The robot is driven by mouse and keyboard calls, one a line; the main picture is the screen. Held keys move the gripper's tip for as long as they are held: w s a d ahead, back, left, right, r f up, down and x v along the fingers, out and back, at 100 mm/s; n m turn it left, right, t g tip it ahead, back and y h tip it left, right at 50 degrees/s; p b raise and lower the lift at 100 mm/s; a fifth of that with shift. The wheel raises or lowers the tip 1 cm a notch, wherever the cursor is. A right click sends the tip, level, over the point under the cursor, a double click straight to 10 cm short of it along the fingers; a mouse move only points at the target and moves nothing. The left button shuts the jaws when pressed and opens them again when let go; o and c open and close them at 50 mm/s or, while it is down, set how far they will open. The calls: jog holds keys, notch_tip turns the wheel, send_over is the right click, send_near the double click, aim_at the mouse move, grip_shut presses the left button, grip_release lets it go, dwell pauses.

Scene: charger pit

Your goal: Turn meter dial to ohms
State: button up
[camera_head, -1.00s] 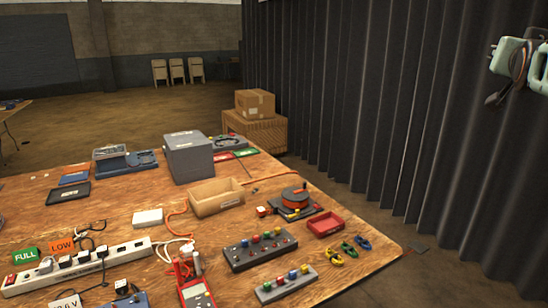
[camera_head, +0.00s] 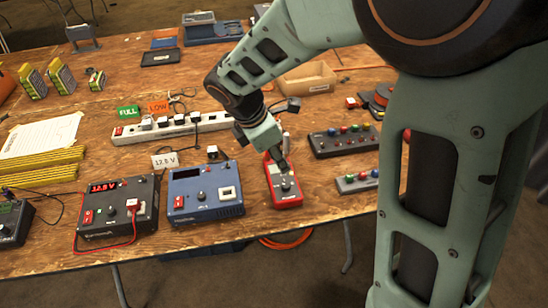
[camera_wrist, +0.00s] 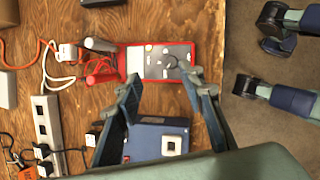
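The red meter (camera_head: 285,196) lies on the wooden table near its front edge. It has a grey face with a small round dark dial (camera_wrist: 171,61). In the wrist view the meter (camera_wrist: 149,48) lies beyond my fingertips, with red and white leads beside it. My gripper (camera_wrist: 160,82) is open and empty, fingers spread, pointing down at the meter. The right fingertip appears close to the dial end of the face; I cannot tell whether it touches. In the head view my gripper (camera_head: 279,158) hangs over the meter and hides part of its upper end.
A blue power supply (camera_head: 206,189) and a black one with a red display (camera_head: 117,209) stand left of the meter. A white power strip (camera_head: 170,129) lies behind. Button boxes (camera_head: 343,141) are at right. The table's front edge is close.

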aim_at(285, 185)
jog(key=shift+n, duration=0.9)
jog(key=f, duration=0.3)
jog(key=d+f+b, duration=0.1)
jog(key=f, duration=0.3)
jog(key=d+f+b, duration=0.1)
jog(key=f, duration=0.3)
jog(key=shift+w, duration=0.25)
jog(key=shift+a, duration=0.1)
grip_shut()
